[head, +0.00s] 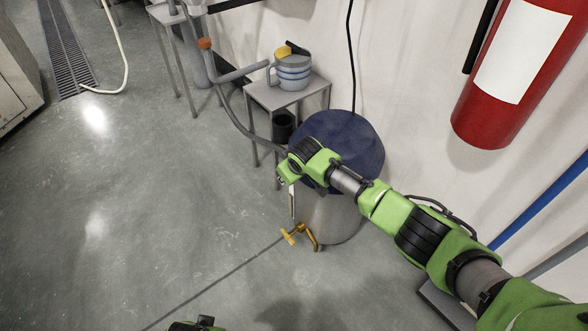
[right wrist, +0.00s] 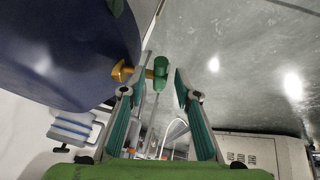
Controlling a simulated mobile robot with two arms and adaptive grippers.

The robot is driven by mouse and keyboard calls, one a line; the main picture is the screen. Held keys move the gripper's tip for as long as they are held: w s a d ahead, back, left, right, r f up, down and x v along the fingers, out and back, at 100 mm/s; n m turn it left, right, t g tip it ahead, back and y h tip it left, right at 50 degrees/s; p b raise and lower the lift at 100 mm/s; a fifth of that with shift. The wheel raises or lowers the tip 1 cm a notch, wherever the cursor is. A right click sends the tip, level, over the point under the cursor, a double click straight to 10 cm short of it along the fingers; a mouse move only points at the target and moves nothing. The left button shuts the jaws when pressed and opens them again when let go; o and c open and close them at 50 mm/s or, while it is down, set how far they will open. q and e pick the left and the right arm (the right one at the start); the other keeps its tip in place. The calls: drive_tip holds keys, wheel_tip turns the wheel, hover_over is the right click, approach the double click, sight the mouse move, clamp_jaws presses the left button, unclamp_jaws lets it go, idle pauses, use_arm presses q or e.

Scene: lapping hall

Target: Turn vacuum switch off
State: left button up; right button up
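The vacuum has a dark blue domed top (head: 340,140) and a silver drum (head: 332,215); its blue top fills the upper left of the right wrist view (right wrist: 60,50). My right gripper (head: 291,203) is beside the near left of the dome. In the right wrist view my gripper (right wrist: 166,80) is open, with teal pads apart. A small green cylinder (right wrist: 160,72) shows between its fingertips, near an orange-yellow piece (right wrist: 122,72) by the vacuum's side. I cannot tell whether either is the switch, or whether the fingers touch the cylinder. My left gripper's fingers are not seen.
A yellow bracket-like part (head: 299,236) is at the drum's lower left. A small grey table (head: 262,98) with a grey-blue striped container (head: 292,74) stands behind the vacuum. A red extinguisher (head: 480,115) hangs on the right wall.

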drive_tip(key=v, duration=0.9)
drive_tip(key=shift+f, duration=0.15)
